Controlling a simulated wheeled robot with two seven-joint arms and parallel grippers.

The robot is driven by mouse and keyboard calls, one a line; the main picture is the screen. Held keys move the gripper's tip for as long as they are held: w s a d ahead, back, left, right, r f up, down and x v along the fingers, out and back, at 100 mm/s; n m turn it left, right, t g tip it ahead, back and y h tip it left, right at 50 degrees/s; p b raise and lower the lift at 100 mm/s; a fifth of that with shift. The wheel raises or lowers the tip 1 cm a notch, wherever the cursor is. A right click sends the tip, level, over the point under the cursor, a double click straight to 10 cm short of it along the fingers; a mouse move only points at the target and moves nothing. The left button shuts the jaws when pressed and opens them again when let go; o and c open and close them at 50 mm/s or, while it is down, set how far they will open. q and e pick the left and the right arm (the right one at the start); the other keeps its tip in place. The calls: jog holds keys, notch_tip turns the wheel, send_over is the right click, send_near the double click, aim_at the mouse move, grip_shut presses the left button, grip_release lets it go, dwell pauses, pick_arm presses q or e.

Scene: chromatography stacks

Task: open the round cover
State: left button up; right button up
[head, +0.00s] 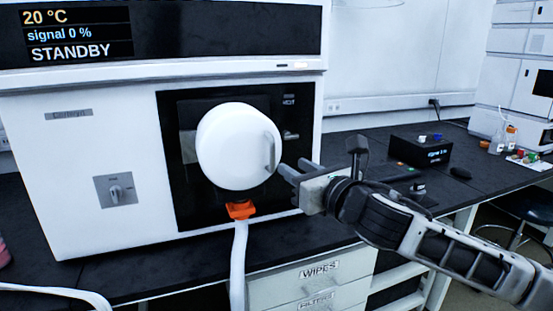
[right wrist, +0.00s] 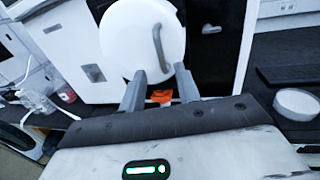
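The round cover (head: 238,147) is a white disc on the black front panel of a white instrument. It sits flat against the panel and looks shut. A grey bar handle (head: 270,153) stands upright near its right edge. In the right wrist view the cover (right wrist: 140,38) and its handle (right wrist: 160,48) are straight ahead. My right gripper (head: 283,170) is just right of and below the handle. In the right wrist view its fingers (right wrist: 160,78) are apart with nothing between them, short of the handle. My left gripper is not in view.
An orange clip (head: 240,210) with a white hose (head: 239,265) hangs under the cover. A black box (head: 420,150) stands on the dark bench at right. Drawers (head: 318,284) are below.

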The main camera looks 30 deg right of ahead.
aim_at(273, 155)
jog(key=w+p, duration=0.1)
jog(key=w, duration=0.7)
jog(key=shift+d, duration=0.15)
grip_shut()
